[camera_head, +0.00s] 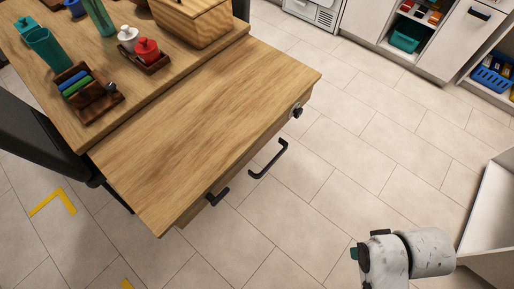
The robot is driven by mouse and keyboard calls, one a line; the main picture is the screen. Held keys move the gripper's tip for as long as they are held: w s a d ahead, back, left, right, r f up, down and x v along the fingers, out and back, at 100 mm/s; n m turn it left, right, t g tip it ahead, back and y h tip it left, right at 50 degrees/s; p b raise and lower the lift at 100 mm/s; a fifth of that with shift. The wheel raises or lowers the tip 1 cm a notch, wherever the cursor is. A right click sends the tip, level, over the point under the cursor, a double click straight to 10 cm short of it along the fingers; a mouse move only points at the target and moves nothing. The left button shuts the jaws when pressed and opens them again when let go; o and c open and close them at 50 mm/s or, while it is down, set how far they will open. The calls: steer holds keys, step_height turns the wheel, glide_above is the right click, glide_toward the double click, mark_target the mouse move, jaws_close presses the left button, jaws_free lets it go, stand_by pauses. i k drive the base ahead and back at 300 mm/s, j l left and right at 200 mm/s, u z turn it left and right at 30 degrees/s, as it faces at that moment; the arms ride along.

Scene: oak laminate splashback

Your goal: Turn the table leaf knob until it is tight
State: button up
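The wooden table leaf (205,130) extends from the table's long side, level or nearly so with the main top. A dark round knob (298,112) on a light mount sits at the leaf's front edge, near its right end. A black knob or lever (217,197) sticks out below the same edge, nearer the left end. I cannot tell how tight either one is. A white and dark part of my arm shows at the lower right, well apart from the leaf. My gripper's fingers are not visible.
A black bar handle (268,160) juts out between the two knobs. The table top (65,25) carries a wooden box (193,22), red and white jars and a small rack (88,92). The tiled floor in front is clear. White cabinets (415,45) line the back.

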mark_target(298, 111)
steer(key=i+l+z, duration=0.5)
steer(key=i+z, duration=0.25)
steer(key=k, duration=0.1)
